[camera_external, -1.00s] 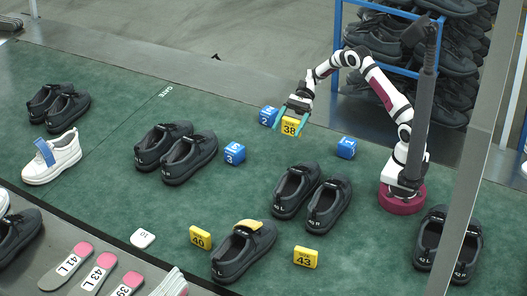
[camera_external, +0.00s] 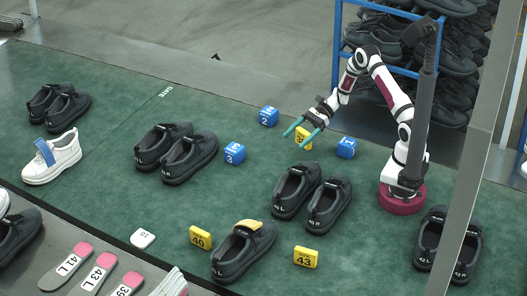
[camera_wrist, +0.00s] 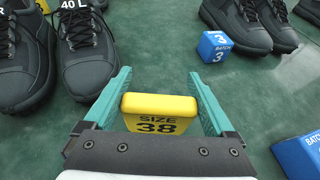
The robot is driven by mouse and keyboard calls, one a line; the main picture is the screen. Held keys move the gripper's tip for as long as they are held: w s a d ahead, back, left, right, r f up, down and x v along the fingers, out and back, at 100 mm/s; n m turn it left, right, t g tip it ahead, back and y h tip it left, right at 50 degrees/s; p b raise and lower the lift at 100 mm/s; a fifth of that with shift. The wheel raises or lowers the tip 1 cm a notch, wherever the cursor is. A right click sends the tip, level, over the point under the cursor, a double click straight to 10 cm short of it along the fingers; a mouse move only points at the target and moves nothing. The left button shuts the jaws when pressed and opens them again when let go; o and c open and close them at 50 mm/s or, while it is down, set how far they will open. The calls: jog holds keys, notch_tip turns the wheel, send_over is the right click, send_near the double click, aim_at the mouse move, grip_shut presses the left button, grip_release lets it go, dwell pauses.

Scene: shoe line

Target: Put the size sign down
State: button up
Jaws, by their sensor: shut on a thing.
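The yellow size sign (camera_external: 307,143), marked SIZE 38 in the wrist view (camera_wrist: 158,118), is between the two teal fingers of my gripper (camera_external: 295,141). My gripper (camera_wrist: 158,75) is shut on it. The sign's top and its lettered face show in the wrist view; its lower part is hidden. In the external view, a finger covers part of the sign. I cannot tell whether its underside touches the green mat (camera_external: 255,200).
Blue blocks 2 (camera_external: 269,116), 3 (camera_external: 235,153) and 1 (camera_external: 346,148) stand around my gripper. The 40 L and 40 R shoes (camera_external: 328,208) are in front. Yellow signs 40 (camera_external: 200,237) and 43 (camera_external: 305,257) stand nearer the camera. Bare mat lies between block 3 and the shoes.

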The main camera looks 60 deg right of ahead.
aim_at(301, 142)
jog(key=shift+f, duration=1.9)
jog(key=shift+f, duration=0.1)
jog(key=o, duration=1.1)
